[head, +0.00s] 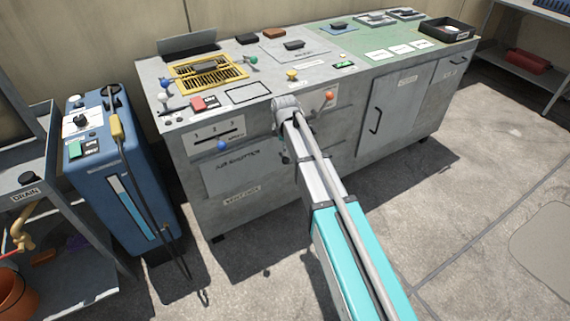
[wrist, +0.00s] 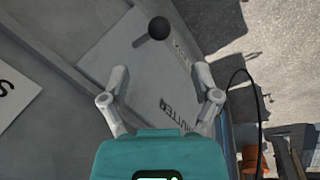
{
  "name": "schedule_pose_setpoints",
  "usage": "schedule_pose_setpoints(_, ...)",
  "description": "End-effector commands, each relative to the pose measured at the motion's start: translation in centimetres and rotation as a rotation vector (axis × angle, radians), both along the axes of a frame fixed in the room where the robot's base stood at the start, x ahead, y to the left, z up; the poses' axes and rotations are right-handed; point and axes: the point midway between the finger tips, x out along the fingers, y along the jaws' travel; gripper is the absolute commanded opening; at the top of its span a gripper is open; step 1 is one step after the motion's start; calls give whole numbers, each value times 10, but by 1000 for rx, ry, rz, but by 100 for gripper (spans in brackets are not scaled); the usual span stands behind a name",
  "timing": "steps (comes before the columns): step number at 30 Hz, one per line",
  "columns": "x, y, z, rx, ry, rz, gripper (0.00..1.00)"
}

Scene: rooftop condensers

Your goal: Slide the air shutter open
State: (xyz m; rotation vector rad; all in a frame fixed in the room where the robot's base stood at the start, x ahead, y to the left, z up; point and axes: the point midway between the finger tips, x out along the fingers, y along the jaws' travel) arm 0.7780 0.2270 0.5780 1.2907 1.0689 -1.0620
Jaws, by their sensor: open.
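A black ball knob (wrist: 158,28) stands out near the top of that view. My gripper (wrist: 161,72) is open, its two fingers apart and empty. The knob shows beyond the fingertips, roughly between their lines, not enclosed by them. In the head view my arm crosses the cabinet front and hides most of the gripper; I cannot make out the knob there.
The cabinet top carries a yellow grille (head: 208,73), a black tray (head: 447,30) and several small parts. A blue knob (head: 222,146) sits below a numbered slot. A blue machine (head: 125,180) with a hanging cable stands left. The floor in front is mostly clear.

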Motion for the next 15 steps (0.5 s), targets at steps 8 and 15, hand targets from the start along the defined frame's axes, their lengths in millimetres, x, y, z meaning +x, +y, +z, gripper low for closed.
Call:
schedule_pose_setpoints(8, 5, 0, -26, 0, 0, 0, 80)
schedule_pose_setpoints(15, 8, 1, -45, 0, 0, 1, 80)
